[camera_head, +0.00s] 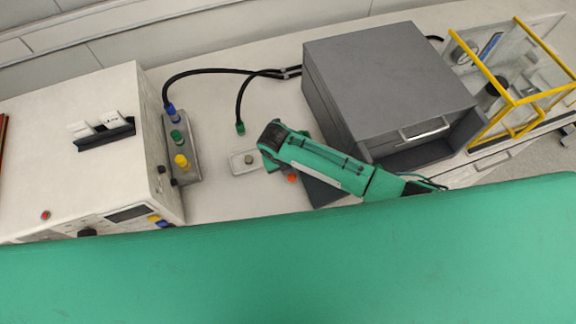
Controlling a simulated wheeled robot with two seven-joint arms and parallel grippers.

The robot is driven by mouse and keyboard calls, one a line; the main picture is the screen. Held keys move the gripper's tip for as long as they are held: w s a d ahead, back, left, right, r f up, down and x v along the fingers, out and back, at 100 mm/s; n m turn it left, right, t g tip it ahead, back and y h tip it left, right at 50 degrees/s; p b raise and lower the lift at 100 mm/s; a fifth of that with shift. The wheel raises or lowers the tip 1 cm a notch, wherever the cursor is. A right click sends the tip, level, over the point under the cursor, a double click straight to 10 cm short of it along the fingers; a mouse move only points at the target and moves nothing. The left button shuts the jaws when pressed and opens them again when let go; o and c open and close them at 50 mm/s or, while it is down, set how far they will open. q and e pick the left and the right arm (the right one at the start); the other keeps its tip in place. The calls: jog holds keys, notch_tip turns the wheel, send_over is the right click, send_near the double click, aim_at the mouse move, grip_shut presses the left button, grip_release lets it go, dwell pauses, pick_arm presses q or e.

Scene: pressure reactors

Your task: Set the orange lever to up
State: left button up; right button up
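A small orange part (291,177) shows just below a green arm link of mine, beside a dark grey plate or box (328,192) on the bench. It is the only orange piece I can make out there. Most of it is hidden by the arm, so I cannot tell whether it is the lever or how it is set. My arm link lies across the middle of the camera_head view, and its dark rounded end is next to a small pale base with a grey knob (248,160). No gripper fingers show for either arm.
A white cabinet (60,165) stands left, with a strip of blue, green and yellow connectors (180,150) beside it. Black cables run to a large grey box (390,75). A yellow-framed clear enclosure (515,95) stands right. A large green surface fills the lower part.

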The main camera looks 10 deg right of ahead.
grip_shut()
pick_arm(q)
jog(key=shift+s, duration=0.35)
pick_arm(e)
jog(key=shift+r, duration=0.25)
jog(key=shift+r+g+p, duration=0.25)
jog(key=shift+g+p, duration=0.3)
jog(key=shift+g, duration=0.15)
pick_arm(q)
jog(key=shift+w+r, duration=0.15)
jog(key=shift+r, duration=0.4)
pick_arm(e)
grip_release()
